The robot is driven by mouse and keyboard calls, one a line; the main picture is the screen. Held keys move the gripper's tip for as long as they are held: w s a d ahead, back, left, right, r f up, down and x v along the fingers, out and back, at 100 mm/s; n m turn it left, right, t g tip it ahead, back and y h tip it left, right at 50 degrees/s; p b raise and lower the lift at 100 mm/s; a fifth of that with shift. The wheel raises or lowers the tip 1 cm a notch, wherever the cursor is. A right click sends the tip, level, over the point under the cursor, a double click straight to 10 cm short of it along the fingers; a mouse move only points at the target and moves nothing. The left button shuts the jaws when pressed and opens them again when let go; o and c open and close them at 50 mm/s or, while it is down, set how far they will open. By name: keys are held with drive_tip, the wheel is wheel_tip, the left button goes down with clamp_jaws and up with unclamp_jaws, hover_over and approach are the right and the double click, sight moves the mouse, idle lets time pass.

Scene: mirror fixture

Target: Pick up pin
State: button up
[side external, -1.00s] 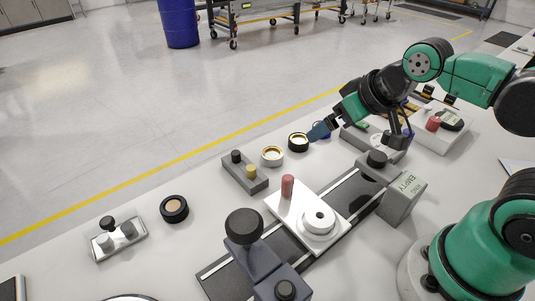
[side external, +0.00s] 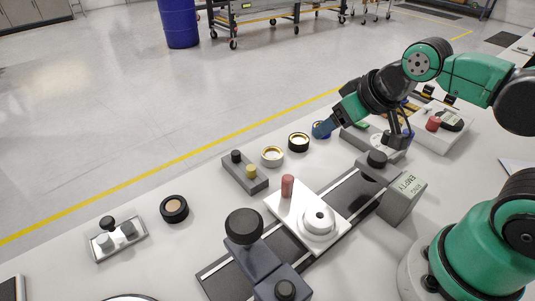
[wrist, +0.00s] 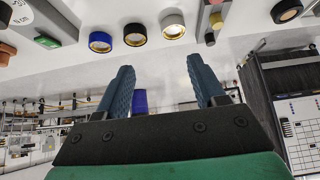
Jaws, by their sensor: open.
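A red upright pin (side external: 288,187) stands on a white plate (side external: 278,207) in the side view, beside a round white disc with a small hole. Another red cylinder (side external: 433,124) stands at the right tray. A grey block (side external: 243,176) holds a black pin (side external: 236,156) and a yellow pin (side external: 251,171). My gripper (side external: 322,130) is up and right of these, near the rings and apart from the pins. In the wrist view my gripper (wrist: 160,64) is open, with nothing between its two blue fingers.
In the wrist view, blue (wrist: 100,42), black (wrist: 135,36) and white (wrist: 173,26) rings stand in a row. A dark clamp with a round knob (side external: 244,226) is left of the plate. A grey box marked EMPTY (side external: 402,197) is to its right. The left bench has free room.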

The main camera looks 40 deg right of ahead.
drive_tip(key=w+a+f+n+g+y, duration=0.1)
drive_tip(key=w+a+n, duration=0.2)
drive_tip(key=w+a, duration=0.1)
drive_tip(key=n+g+y, duration=0.1)
drive_tip(key=n+g, duration=0.1)
hover_over(251, 167)
drive_tip(key=s+d, duration=0.1)
drive_tip(key=s, duration=0.1)
drive_tip(key=f, duration=0.5)
drive_tip(key=shift+s, duration=0.2)
drive_tip(key=shift+x, duration=2.8)
clamp_jaws()
